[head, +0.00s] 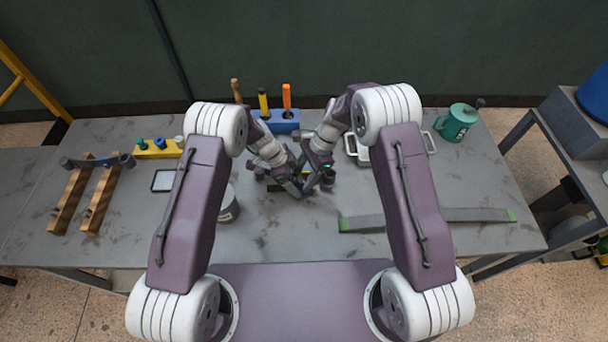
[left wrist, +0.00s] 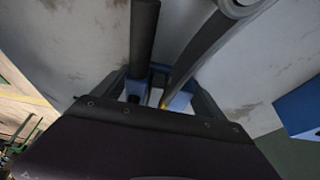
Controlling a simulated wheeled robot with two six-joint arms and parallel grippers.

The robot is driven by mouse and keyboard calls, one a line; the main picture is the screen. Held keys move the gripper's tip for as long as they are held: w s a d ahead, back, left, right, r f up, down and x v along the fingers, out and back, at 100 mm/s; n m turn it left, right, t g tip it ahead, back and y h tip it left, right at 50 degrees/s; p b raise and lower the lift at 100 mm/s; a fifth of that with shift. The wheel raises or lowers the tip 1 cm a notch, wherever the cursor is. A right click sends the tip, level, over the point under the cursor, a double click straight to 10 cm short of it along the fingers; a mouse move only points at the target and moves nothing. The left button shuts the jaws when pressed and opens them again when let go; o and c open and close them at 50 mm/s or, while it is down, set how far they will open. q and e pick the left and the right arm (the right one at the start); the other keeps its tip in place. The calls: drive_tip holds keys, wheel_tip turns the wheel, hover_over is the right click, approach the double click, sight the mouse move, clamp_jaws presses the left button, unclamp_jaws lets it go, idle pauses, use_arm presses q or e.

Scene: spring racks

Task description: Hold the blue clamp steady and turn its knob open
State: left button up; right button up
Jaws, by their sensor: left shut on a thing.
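The blue clamp (left wrist: 181,101) shows only in part in the left wrist view, between the dark fingers of my left gripper (left wrist: 160,85). In the head view it is mostly hidden by both grippers at the middle of the table. My left gripper (head: 288,186) is shut on the clamp, low over the table top. My right gripper (head: 318,183) is close beside it on the right, at the clamp. Its fingers overlap dark parts there, so I cannot tell whether they are shut on the knob. The knob itself cannot be made out.
A blue block (head: 284,127) with upright handled tools stands behind the grippers. A grey can (head: 229,208) is left of them, and a flat grey bar (head: 470,215) lies right. A white-framed tray (head: 357,152) and a green mug (head: 455,123) stand back right. Wooden rails (head: 72,198) lie left.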

drive_tip(key=v, duration=1.2)
drive_tip(key=a+f+m, duration=0.1)
drive_tip(key=f, duration=0.2)
drive_tip(key=s+a+f+m+t, duration=0.1)
drive_tip(key=a+f+m, duration=0.1)
drive_tip(key=f, duration=0.2)
drive_tip(key=s+a+f+m, duration=0.1)
drive_tip(key=f, duration=0.3)
drive_tip(key=shift+a+m+t, duration=0.15)
drive_tip(key=shift+m+t, duration=0.15)
drive_tip(key=shift+t, duration=0.1)
drive_tip(key=shift+c, duration=0.3)
